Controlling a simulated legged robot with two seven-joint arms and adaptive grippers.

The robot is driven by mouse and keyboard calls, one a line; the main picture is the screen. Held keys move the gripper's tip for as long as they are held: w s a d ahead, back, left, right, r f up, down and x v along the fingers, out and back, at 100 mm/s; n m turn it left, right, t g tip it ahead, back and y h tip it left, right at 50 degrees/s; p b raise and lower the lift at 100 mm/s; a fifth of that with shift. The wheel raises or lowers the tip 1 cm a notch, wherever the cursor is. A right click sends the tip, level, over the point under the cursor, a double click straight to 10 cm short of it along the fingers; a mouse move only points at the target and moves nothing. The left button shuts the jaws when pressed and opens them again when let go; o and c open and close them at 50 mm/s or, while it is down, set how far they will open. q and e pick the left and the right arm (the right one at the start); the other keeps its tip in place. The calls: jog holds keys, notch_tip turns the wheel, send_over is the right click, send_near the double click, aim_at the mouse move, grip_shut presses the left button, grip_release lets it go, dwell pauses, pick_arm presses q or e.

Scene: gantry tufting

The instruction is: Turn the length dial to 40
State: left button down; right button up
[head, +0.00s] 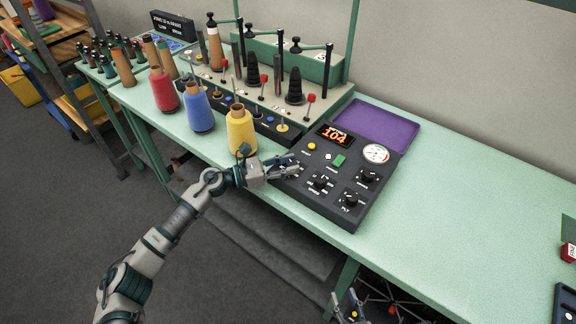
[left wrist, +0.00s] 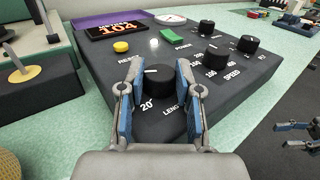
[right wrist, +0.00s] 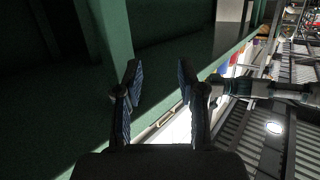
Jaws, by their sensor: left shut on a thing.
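My left gripper (head: 290,168) is at the left side of the dark control box (head: 330,212). In the left wrist view its two blue-padded fingers (left wrist: 160,95) close on the black length dial (left wrist: 146,82). A white mark shows on the dial's top near its far edge. A printed "20" is readable at the dial's near left, and the "LENGTH" label is partly covered by a finger. The head view has this dial hidden behind the gripper. My right gripper (head: 350,308) is low, in front of the table; in the right wrist view its fingers (right wrist: 158,85) are apart and empty.
The box also carries a display reading 104 (head: 335,135), a yellow button (head: 312,146), a green switch (head: 338,161), a gauge (head: 376,153) and several other black knobs. A yellow thread cone (head: 241,132) stands close to my left gripper.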

pick_arm(q)
jog(key=shift+w+a+r, duration=0.1)
jog(key=shift+w+a, duration=0.05)
pick_arm(e)
jog(key=shift+w+a+r+t, duration=0.2)
jog(key=shift+r+t, duration=0.2)
jog(key=shift+r, duration=0.2)
jog(key=shift+w+a+r+t, duration=0.15)
jog(key=shift+r+t, duration=0.25)
jog(key=shift+r, duration=0.2)
jog(key=shift+d, duration=0.1)
pick_arm(q)
jog(key=c, duration=0.8)
grip_release()
pick_arm(e)
jog(key=shift+w+f, duration=0.1)
jog(key=shift+w, duration=0.05)
pick_arm(q)
jog(key=shift+a, duration=0.15)
jog(key=v, duration=1.1)
jog(key=shift+a, duration=0.4)
